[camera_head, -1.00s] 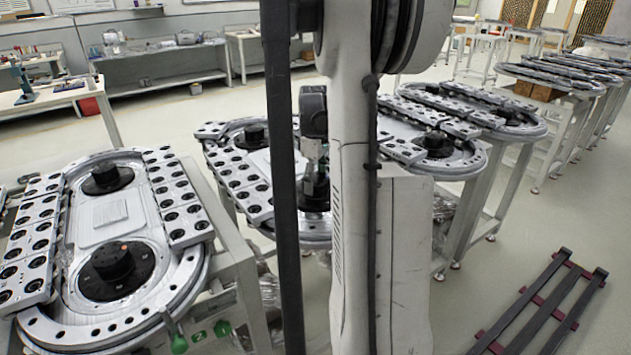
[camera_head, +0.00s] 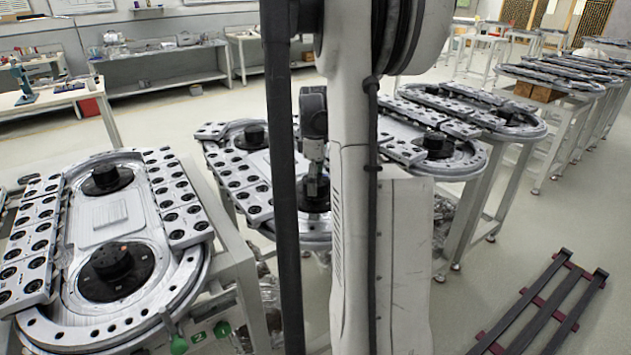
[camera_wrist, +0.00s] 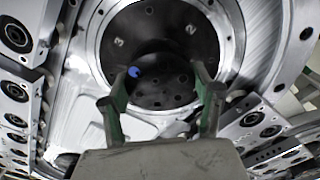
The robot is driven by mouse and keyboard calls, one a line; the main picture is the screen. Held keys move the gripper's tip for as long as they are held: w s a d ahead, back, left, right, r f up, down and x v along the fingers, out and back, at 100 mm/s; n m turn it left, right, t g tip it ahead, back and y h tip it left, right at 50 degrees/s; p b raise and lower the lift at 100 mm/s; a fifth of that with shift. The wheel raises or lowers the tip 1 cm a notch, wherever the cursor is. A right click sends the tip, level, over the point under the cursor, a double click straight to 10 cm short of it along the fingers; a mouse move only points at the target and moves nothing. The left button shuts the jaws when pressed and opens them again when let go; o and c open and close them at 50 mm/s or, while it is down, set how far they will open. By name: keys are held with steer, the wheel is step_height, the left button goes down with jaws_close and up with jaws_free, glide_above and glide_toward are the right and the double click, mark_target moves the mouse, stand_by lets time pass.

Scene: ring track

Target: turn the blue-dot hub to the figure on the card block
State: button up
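The blue-dot hub (camera_wrist: 165,85) is a round black knob with several holes. Its blue dot (camera_wrist: 134,72) is at its left in the wrist view. It sits on a dark dial where a figure 3 shows at upper left and a figure 2 at upper right. My gripper (camera_wrist: 160,70) is over the hub, its two greenish fingers spread apart, one on each side; contact with the hub cannot be made out. In the head view my gripper (camera_head: 316,187) points down at the middle ring track, partly behind my column. I cannot make out the card block.
Rows of black-holed carriers (camera_wrist: 262,122) flank the dial on both sides. Another ring track (camera_head: 110,215) with two black hubs, one orange-dotted, stands at left. More tracks (camera_head: 470,105) stand at right. A dark pallet frame (camera_head: 540,305) lies on the floor.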

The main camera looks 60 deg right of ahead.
steer(key=o, duration=0.5)
step_height(320, 180, up, 12)
steer(key=shift+r, duration=0.1)
stand_by(0.8)
